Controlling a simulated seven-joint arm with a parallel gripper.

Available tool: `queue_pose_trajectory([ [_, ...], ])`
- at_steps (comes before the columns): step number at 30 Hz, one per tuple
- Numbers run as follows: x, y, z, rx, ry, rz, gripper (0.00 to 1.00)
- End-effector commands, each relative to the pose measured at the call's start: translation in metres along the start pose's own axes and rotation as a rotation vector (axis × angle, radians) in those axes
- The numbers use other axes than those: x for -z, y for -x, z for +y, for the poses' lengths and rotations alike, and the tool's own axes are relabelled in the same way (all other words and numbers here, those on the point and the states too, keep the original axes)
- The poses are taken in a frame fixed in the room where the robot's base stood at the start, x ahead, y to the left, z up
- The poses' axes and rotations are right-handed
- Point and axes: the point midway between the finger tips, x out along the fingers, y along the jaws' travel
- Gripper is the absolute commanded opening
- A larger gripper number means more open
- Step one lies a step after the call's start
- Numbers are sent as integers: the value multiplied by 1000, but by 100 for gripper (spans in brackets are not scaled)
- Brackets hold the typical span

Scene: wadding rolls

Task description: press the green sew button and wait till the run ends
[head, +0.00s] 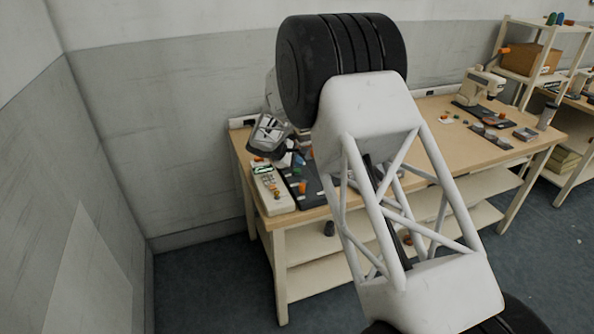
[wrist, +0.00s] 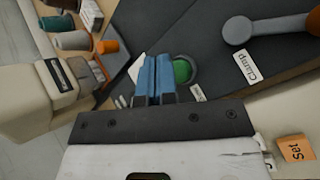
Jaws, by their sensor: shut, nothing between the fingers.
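The green sew button (wrist: 182,70) is round and sits in a grey ring on a dark panel in the wrist view. My gripper (wrist: 157,65) has blue fingers, shut together with nothing between them. Its fingertips are just left of the green button in that view and overlap the ring's edge; I cannot tell whether they touch it.
A grey lever labelled Clamp (wrist: 240,30) lies at the upper right of the wrist view. An orange Set label (wrist: 294,149) is at lower right. A cream unit with a small display (head: 270,190) stands at the table's left end. Thread spools (wrist: 72,40) are nearby.

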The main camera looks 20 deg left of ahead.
Motion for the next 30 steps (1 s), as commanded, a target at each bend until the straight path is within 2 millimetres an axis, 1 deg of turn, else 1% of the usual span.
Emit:
queue_pose_trajectory([
  [22,-25,35,26,-1,-1,1,0],
  [30,-30,41,30,0,0,0,0],
])
